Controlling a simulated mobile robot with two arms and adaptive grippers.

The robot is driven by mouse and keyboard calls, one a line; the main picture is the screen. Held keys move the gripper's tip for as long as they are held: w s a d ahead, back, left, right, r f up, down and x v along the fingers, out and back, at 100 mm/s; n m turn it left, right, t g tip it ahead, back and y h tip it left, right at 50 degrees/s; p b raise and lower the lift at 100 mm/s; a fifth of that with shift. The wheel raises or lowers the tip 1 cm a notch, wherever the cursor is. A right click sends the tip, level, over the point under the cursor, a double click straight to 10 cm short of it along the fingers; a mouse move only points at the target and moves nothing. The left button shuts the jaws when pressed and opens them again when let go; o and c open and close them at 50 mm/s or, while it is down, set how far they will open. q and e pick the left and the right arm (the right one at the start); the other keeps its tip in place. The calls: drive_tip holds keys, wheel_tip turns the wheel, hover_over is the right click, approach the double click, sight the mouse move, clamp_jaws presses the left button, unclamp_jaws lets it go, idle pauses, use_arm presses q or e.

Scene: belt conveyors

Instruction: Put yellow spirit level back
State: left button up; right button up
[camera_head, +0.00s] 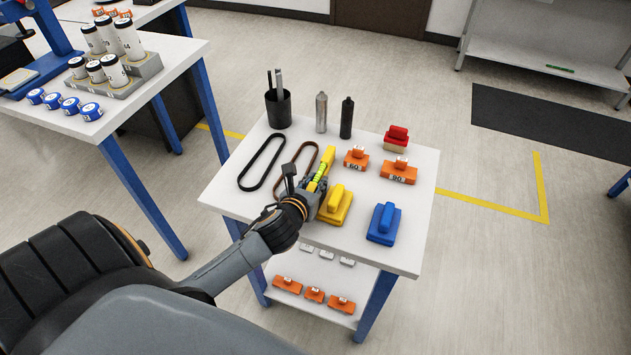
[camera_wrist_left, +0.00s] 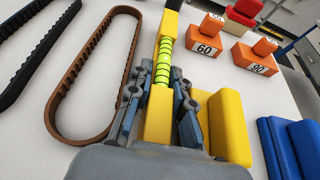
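The yellow spirit level (camera_head: 325,163) with its green vial is at the middle of the white table, pointing away from me. My left gripper (camera_head: 307,189) is around its near part. In the left wrist view the gripper's fingers (camera_wrist_left: 160,105) lie close along both sides of the spirit level (camera_wrist_left: 157,118) and appear shut on it. I cannot tell whether the level touches the tabletop. My right gripper is in neither view.
A yellow block (camera_head: 336,204) sits just right of the gripper, with a blue block (camera_head: 384,223) beyond. Brown (camera_head: 297,168) and black (camera_head: 262,162) belts lie left. A black cup (camera_head: 278,108), two bottles (camera_head: 346,118), orange blocks (camera_head: 398,171) and a red block (camera_head: 397,138) stand farther back.

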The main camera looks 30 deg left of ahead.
use_arm(q)
drive_tip(key=shift+o, duration=0.7)
drive_tip(key=shift+s+r, duration=0.15)
drive_tip(key=v, duration=1.1)
drive_tip(key=shift+s+d+r, duration=0.1)
drive_tip(key=shift+s+d, duration=0.05)
drive_tip(key=shift+s, duration=0.2)
